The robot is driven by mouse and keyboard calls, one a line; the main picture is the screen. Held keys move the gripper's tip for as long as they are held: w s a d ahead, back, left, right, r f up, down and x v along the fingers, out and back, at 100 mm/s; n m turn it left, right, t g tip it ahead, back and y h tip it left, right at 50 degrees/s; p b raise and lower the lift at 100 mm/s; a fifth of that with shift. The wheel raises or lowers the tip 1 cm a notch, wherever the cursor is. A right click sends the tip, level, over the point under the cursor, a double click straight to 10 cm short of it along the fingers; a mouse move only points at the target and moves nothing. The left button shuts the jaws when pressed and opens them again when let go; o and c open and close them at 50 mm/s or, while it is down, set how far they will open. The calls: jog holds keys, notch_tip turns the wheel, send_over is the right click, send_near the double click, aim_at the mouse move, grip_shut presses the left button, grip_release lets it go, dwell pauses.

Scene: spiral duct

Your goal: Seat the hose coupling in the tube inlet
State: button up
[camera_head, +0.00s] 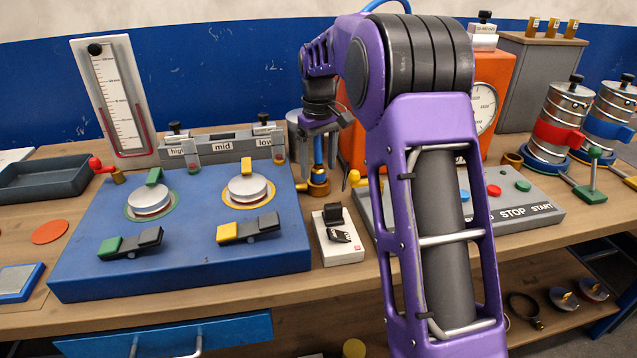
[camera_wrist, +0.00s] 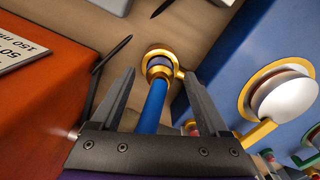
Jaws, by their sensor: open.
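A blue hose (camera_wrist: 154,103) runs between the spread fingers of my gripper (camera_wrist: 159,74) in the wrist view, with clear gaps on both sides. Its far end meets a brass coupling (camera_wrist: 157,72) at a round brass inlet (camera_wrist: 160,54). The coupling looks in line with the inlet, but I cannot tell how deep it sits. In the head view my gripper (camera_head: 319,138) is above the brass inlet (camera_head: 319,188), with the blue hose (camera_head: 318,152) upright below it. My gripper is open and touches neither hose nor coupling visibly.
A blue panel (camera_head: 180,270) with two round knobs stands left of the inlet. An orange housing (camera_wrist: 45,90) is close on the other side. A small white box (camera_head: 342,250) sits in front. A grey button console (camera_head: 535,212) is at the right.

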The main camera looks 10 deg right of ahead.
jog(key=shift+f, duration=0.6)
grip_shut()
